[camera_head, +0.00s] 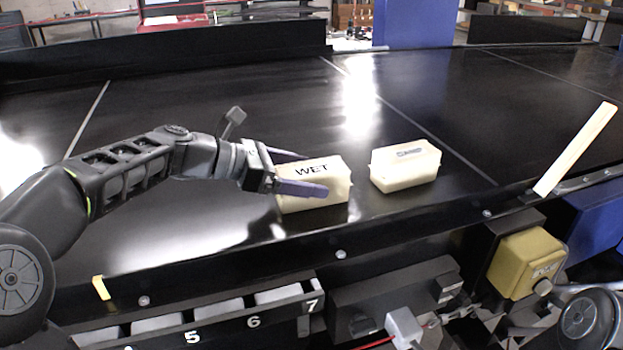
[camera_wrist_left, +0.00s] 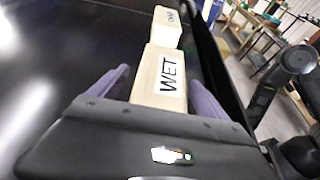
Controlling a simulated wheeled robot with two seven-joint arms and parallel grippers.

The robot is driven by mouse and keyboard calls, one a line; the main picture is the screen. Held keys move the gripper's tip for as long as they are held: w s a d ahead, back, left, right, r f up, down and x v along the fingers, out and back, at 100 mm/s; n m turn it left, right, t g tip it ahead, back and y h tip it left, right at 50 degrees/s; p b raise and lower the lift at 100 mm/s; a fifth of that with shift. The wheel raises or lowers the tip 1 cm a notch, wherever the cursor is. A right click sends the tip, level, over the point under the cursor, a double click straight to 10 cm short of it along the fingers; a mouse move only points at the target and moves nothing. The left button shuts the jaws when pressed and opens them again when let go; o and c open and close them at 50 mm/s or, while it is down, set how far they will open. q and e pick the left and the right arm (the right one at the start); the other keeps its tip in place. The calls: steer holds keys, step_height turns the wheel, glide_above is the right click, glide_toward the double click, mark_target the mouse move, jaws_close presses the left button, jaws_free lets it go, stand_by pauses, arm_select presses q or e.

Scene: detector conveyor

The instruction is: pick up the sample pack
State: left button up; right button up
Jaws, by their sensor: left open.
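A cream block-shaped pack marked WET (camera_head: 338,180) lies on the black belt. It also shows in the left wrist view (camera_wrist_left: 153,78). A second cream pack (camera_head: 405,171) with a small, hard-to-read label lies apart to its right; it also shows beyond the first in the left wrist view (camera_wrist_left: 166,28). My left gripper (camera_head: 308,173) is open at the WET pack, with one purple finger on each side of it. In the left wrist view the fingers (camera_wrist_left: 159,76) straddle the pack's near end. I cannot tell whether they touch it. My right gripper is out of view.
The black conveyor belt (camera_head: 230,110) is mostly clear behind the packs. Its raised front edge (camera_head: 340,254) runs close in front of them. A pale upright strip (camera_head: 577,148) stands at the right. Numbered bins (camera_head: 220,322) and a yellow box (camera_head: 525,263) sit below the edge.

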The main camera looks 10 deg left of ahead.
arm_select(q)
steer(key=shift+x, duration=0.8)
steer(key=shift+r, duration=0.1)
jaws_close()
stand_by(0.6)
